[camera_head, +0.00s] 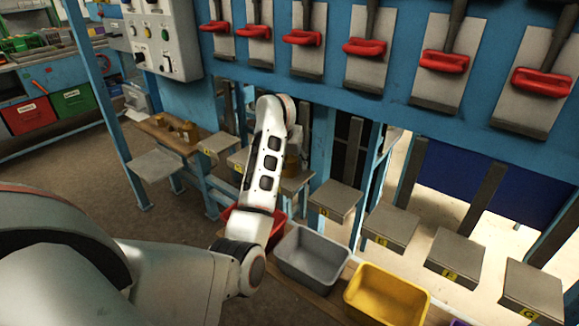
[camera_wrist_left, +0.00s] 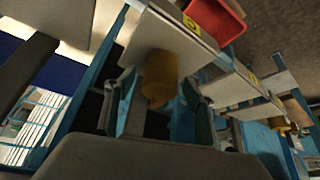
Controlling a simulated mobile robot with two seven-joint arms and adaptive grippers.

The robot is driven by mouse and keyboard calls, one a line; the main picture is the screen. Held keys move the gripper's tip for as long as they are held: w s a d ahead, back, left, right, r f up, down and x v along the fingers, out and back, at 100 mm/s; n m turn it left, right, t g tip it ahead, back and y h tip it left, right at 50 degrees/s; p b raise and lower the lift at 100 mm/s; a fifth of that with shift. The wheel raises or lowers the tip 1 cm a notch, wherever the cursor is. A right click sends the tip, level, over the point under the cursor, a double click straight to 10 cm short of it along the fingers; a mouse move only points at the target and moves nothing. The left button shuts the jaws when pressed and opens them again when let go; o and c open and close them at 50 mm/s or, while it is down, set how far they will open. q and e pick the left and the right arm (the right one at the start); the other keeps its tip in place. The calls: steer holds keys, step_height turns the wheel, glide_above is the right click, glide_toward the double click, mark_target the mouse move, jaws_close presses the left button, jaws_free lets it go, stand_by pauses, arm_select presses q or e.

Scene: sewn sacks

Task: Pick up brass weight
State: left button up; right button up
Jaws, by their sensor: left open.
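The brass weight (camera_wrist_left: 161,76) is a dull yellow cylinder with a narrower knob. In the left wrist view it is by a grey plate (camera_wrist_left: 150,30) with a yellow label. In the head view a small part of it (camera_head: 292,160) shows beside my arm, over the row of plates. My left gripper (camera_wrist_left: 158,84) is open. Its two dark green fingers are on either side of the weight in the picture; I cannot tell whether they touch it. In the head view my own arm mostly hides this gripper (camera_head: 296,138). My right gripper is not in view.
More brass pieces (camera_head: 183,130) stand on a wooden shelf at the left. Red, grey (camera_head: 312,257) and yellow (camera_head: 386,296) bins line the front below the labelled plates. Blue frame posts and red-handled levers (camera_head: 365,47) stand close around and above my arm.

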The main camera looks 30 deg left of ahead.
arm_select(q)
steer(key=shift+f, duration=0.1)
jaws_close()
steer(key=shift+w, duration=0.15)
